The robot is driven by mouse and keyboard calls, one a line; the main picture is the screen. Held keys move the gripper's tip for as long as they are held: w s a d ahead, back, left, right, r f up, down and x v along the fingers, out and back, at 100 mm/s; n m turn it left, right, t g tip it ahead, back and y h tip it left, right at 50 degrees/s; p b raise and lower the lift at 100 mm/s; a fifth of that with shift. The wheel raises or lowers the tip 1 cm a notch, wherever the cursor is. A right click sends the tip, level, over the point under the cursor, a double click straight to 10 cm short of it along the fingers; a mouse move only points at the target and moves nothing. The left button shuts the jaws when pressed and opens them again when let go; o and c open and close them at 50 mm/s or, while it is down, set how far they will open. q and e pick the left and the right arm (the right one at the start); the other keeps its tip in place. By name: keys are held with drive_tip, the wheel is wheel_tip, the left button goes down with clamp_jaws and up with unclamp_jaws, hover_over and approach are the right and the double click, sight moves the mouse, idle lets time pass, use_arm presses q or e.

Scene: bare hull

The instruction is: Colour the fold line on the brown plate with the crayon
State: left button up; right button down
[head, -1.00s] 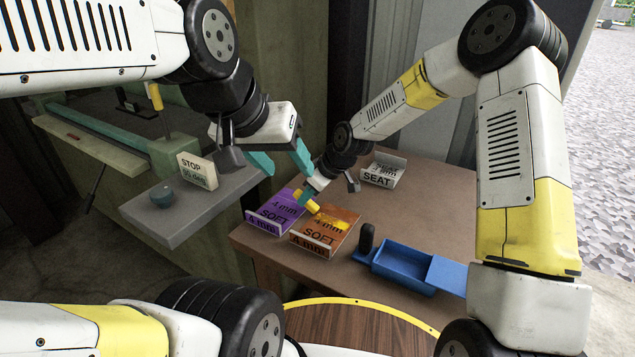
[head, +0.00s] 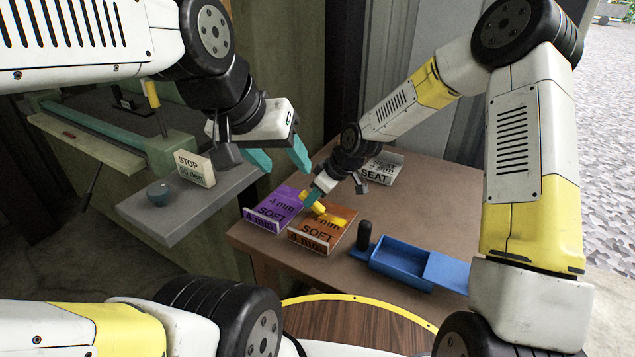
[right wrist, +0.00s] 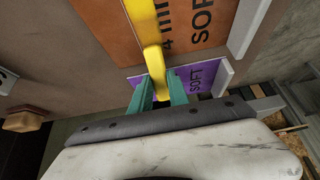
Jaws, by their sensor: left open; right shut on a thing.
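The brown plate (head: 340,214), orange-brown and marked "4 mm SOFT", lies on the table with a raised, labelled front edge. My right gripper (head: 312,197) is shut on a yellow crayon (head: 323,214), above the plate's left part. In the right wrist view the crayon (right wrist: 148,25) sticks out from between the teal fingers (right wrist: 158,92) across the brown plate (right wrist: 197,30). Its far end is out of that view; I cannot tell whether it touches the plate. I cannot make out the fold line clearly. My left gripper (head: 281,157) is open and empty, above and left of the plates.
A purple plate (head: 273,207) lies just left of the brown one. A blue tray (head: 403,262) and a black upright peg (head: 364,238) stand to the right. A "SEAT" piece (head: 379,171) is behind. A grey shelf (head: 165,218) at left holds a "STOP" sign (head: 195,168).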

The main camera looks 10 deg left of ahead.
sight(323, 209)
drive_tip(key=shift+s+d+f, duration=0.1)
drive_tip(key=shift+s+d, duration=0.15)
drive_tip(key=shift+d, duration=0.45)
drive_tip(key=shift+s+d+r, duration=0.1)
drive_tip(key=shift+s+d, duration=0.2)
drive_tip(key=shift+d, duration=0.45)
drive_tip(key=shift+s+d+f, duration=0.1)
drive_tip(key=shift+s+d, duration=0.15)
drive_tip(key=shift+d, duration=0.45)
drive_tip(key=shift+w+a+f, duration=0.1)
drive_tip(key=shift+w+a, duration=0.2)
drive_tip(key=shift+a, duration=0.6)
drive_tip(key=shift+w+a+f, duration=0.1)
drive_tip(key=shift+w+a, duration=0.2)
drive_tip(key=shift+a, duration=0.55)
drive_tip(key=shift+a, duration=0.1)
drive_tip(key=shift+w+a+r, duration=0.1)
drive_tip(key=shift+w+a, duration=0.25)
drive_tip(key=shift+a, duration=0.45)
drive_tip(key=shift+w+a+r, duration=0.1)
drive_tip(key=shift+w+a, duration=0.2)
drive_tip(key=shift+a, duration=0.5)
drive_tip(key=shift+r, duration=3.55)
